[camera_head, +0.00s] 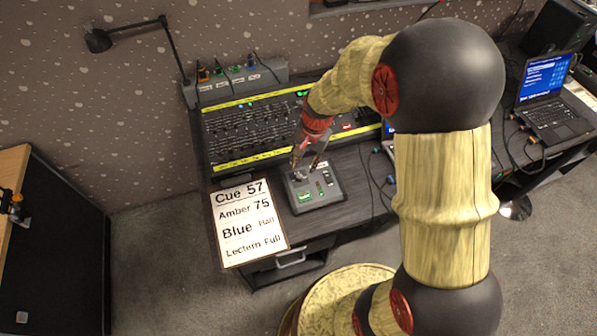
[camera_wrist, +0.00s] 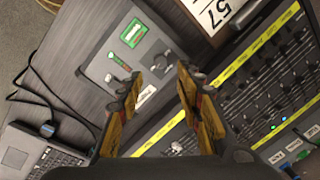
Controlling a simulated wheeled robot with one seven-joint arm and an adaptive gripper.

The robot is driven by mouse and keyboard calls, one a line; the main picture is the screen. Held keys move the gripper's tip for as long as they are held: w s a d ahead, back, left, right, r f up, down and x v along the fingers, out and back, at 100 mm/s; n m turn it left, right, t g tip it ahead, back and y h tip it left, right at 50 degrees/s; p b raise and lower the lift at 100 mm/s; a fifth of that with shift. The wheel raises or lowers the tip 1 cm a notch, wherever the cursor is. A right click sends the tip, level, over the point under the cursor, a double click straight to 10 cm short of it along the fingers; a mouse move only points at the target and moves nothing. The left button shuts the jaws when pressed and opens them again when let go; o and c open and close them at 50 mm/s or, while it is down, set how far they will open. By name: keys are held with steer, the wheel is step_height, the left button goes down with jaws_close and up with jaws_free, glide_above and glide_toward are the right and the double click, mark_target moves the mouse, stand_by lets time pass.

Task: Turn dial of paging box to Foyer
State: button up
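The paging box (camera_head: 330,188) is a small grey box on the desk, with a lit green display (camera_head: 305,196) and small controls. In the wrist view the paging box (camera_wrist: 98,66) shows its green display (camera_wrist: 133,32) and a grey dial (camera_wrist: 161,66). My gripper (camera_head: 305,164) points down over the back left part of the box. In the wrist view my gripper (camera_wrist: 158,72) is open, its fingertips apart on either side of the dial; I cannot tell whether they touch it. The dial's labels and setting are too small to read.
A large fader console (camera_head: 245,130) stands directly behind the box. A cue sign (camera_head: 248,222) reading "Cue 57, Amber 75, Blue Half, Lectern Full" is at the left. A laptop (camera_head: 548,95) is at the far right. Cables lie right of the box.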

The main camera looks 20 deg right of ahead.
mark_target(300, 176)
steer(key=f, duration=0.2)
steer(key=f+b, duration=0.1)
steer(key=f, duration=0.2)
steer(key=w+f+b, duration=0.1)
steer(key=f, duration=0.1)
steer(key=shift+a+f, duration=0.35)
steer(key=shift+a, duration=0.05)
steer(key=c, duration=0.4)
jaws_close()
